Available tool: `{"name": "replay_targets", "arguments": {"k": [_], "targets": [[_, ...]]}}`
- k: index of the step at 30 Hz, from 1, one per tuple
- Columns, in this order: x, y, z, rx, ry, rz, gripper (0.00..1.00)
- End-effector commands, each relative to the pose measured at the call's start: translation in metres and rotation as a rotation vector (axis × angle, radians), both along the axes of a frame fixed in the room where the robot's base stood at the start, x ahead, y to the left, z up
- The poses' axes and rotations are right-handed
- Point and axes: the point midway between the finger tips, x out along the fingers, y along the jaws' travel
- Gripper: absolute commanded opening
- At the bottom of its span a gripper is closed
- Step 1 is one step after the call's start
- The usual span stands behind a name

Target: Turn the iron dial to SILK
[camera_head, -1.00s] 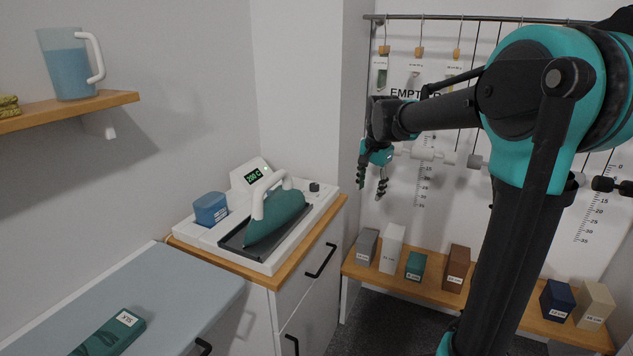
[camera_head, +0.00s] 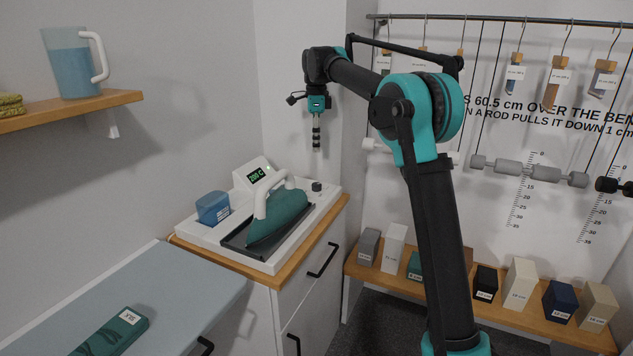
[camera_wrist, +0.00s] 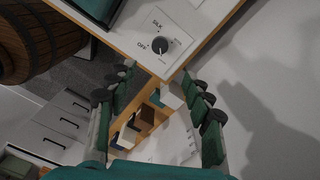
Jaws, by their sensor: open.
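The dial is a small dark knob (camera_head: 317,187) on the white panel at the right rear of the iron's base. In the wrist view the knob (camera_wrist: 160,45) has labels OFF to its left and SILK above-left; the setting its pointer marks is too small to tell. The teal iron (camera_head: 275,217) rests on its dark plate. A green display (camera_head: 266,174) behind it seems to read 200 C. My gripper (camera_head: 316,143) points down above the knob, apart from it. In the wrist view my gripper (camera_wrist: 157,82) is open and empty, its fingers spread below the knob.
A blue container (camera_head: 213,208) stands left of the iron. A blue-grey board (camera_head: 180,290) in front carries a teal folded cloth (camera_head: 108,335) tagged SILK. The wall stands close behind the base. Rods and blocks are at the right.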

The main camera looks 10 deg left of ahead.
Motion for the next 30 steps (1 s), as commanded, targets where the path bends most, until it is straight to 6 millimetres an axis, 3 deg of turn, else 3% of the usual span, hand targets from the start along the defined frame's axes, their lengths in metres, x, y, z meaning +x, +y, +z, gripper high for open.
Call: {"name": "replay_targets", "arguments": {"k": [18,24,30], "targets": [[0.000,-0.001,-0.120,0.000,0.000,0.001,0.51],[0.000,-0.001,-0.140,0.000,0.000,0.001,0.51],[0.000,-0.001,-0.146,0.000,-0.001,0.002,0.51]]}}
